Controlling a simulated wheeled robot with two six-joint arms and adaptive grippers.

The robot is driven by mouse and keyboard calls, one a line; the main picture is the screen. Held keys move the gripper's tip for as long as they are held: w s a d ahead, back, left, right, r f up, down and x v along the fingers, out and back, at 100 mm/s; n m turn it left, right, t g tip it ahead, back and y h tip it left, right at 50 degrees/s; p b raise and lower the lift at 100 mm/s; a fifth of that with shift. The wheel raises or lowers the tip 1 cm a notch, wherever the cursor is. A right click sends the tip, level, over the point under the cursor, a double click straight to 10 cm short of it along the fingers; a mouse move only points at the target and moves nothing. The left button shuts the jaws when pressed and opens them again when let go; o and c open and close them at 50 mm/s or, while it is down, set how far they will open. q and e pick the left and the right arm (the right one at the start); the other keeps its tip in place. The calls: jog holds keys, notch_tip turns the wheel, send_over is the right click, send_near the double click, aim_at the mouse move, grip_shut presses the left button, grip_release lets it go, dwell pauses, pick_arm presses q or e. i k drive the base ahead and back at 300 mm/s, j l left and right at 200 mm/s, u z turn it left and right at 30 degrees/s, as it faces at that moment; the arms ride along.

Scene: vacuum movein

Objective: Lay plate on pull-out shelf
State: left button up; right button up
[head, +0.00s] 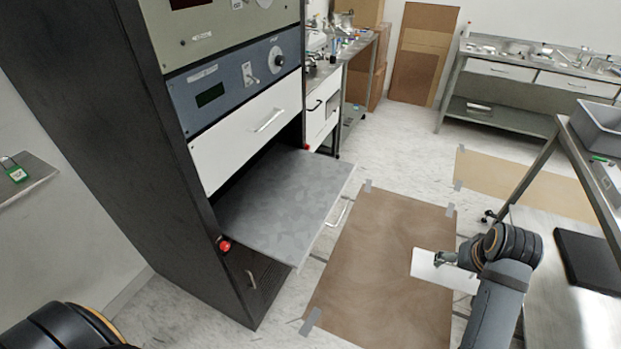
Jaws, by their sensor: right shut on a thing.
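The pull-out shelf (288,195) is a flat grey metal sheet. It extends from the dark rack cabinet and looks bare. A flat white plate (427,271) shows to the right of the shelf, over the brown floor sheet. My right gripper (447,258) is shut on the plate at its upper right side and holds it away from the shelf, with a gap between them. The arm hides part of the plate's right side. My left gripper is out of view; only a dark part of my left arm shows at the lower left corner.
The dark rack (100,100) stands on the left, with a white drawer (245,138) above the shelf. A red knob (224,245) sits by the shelf's near corner. A metal table (560,265) with a black pad (590,260) is at the right. Floor lies between.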

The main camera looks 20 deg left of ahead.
aim_at(300, 195)
jog(key=i+j+u, duration=0.15)
jog(key=u, duration=0.2)
jog(key=i+j+u, duration=0.15)
jog(key=u, duration=0.15)
jog(key=i+j+u, duration=0.1)
jog(key=u, duration=0.25)
jog(key=i, duration=0.3)
